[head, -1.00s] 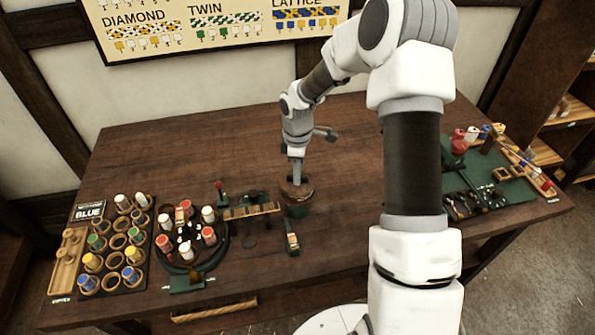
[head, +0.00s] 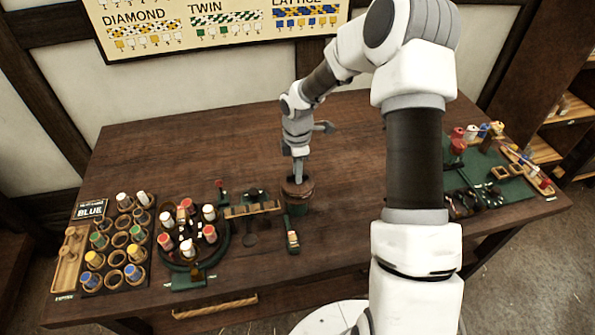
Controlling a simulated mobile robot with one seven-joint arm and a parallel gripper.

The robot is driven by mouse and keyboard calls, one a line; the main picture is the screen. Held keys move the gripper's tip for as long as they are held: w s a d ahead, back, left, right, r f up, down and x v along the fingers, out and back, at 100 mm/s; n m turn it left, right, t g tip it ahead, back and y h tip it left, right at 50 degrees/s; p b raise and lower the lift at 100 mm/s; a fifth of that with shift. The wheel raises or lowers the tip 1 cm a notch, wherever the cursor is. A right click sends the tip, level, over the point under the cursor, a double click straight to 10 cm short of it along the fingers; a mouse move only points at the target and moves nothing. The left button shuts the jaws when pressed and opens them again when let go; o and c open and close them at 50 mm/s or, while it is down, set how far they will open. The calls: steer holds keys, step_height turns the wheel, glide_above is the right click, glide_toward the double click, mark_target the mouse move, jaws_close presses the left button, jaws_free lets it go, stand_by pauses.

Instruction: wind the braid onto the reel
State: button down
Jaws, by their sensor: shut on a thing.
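A small round drum with a brown top and dark green lower part (head: 299,203), which looks like the reel, stands on the table near the middle. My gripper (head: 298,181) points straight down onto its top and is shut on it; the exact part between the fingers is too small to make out. A round braiding stand (head: 163,250) with red and white bobbins around its rim is to the left. No strand of braid can be made out.
A rack of bobbins in rings (head: 113,262) with a BLUE sign (head: 91,209) is at the left. A green mat (head: 508,188) with spools is at the right. The table's back middle is clear.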

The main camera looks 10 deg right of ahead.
steer(key=c, duration=0.8)
jaws_free()
step_height(320, 180, up, 18)
steer(key=shift+f, duration=0.2)
